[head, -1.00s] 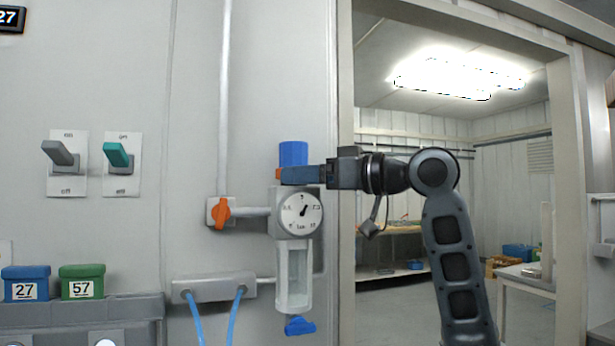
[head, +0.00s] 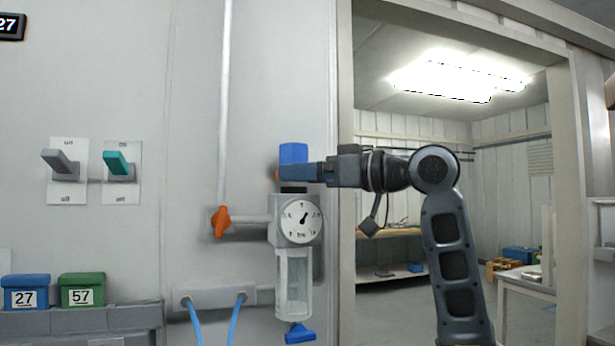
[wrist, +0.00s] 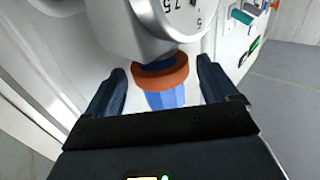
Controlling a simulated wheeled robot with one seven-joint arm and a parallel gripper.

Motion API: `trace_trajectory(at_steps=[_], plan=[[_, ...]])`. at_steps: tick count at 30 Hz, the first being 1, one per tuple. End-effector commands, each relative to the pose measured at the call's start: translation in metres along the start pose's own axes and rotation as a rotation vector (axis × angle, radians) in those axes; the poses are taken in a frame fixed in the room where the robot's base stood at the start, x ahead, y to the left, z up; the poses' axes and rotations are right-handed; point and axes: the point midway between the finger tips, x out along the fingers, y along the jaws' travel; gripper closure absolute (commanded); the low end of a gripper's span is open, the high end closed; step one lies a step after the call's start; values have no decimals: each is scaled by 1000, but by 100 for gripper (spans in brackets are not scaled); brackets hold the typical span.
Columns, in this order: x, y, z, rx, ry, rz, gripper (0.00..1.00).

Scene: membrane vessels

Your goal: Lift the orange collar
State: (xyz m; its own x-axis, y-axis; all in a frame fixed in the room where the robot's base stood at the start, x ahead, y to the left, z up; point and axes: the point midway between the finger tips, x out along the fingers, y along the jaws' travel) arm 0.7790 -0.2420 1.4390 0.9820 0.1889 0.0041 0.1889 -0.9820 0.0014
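The orange collar (wrist: 162,76) is a ring around the base of the blue knob (wrist: 166,98), on top of the gauge body (head: 296,234). In the head view only a sliver of the collar shows at the gripper's left end; the finger hides the rest. The wrist view shows the gauge above and the knob below. My gripper (head: 293,173) reaches in from the right. In the wrist view the fingers of my gripper (wrist: 163,78) flank the collar, with contact hard to see. A dark neck (head: 293,188) shows below the finger.
A pipe with an orange valve handle (head: 221,222) joins the body from the left. A clear bowl (head: 293,283) with a blue drain tap (head: 299,333) hangs below. Two wall switches (head: 119,166) and numbered boxes (head: 82,291) are at left. An open doorway is at right.

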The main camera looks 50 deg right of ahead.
Motion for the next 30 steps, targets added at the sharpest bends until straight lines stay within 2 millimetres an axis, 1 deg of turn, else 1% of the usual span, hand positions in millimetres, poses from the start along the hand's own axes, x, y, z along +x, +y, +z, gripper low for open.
trace_trajectory(at_steps=[8, 11, 14, 21, 24, 27, 30], plan=[[0, 0, 2, 1, -3, -1, 7], [-4, 0, 2, 1, -2, 0, 7], [-16, 1, 3, 0, -1, 2, 7], [-55, 0, 3, -1, -1, 2, 7], [-67, 0, 2, 0, -1, 1, 7], [-75, 0, 2, 1, -2, 1, 7], [-78, 0, 2, 1, -2, 0, 7]])
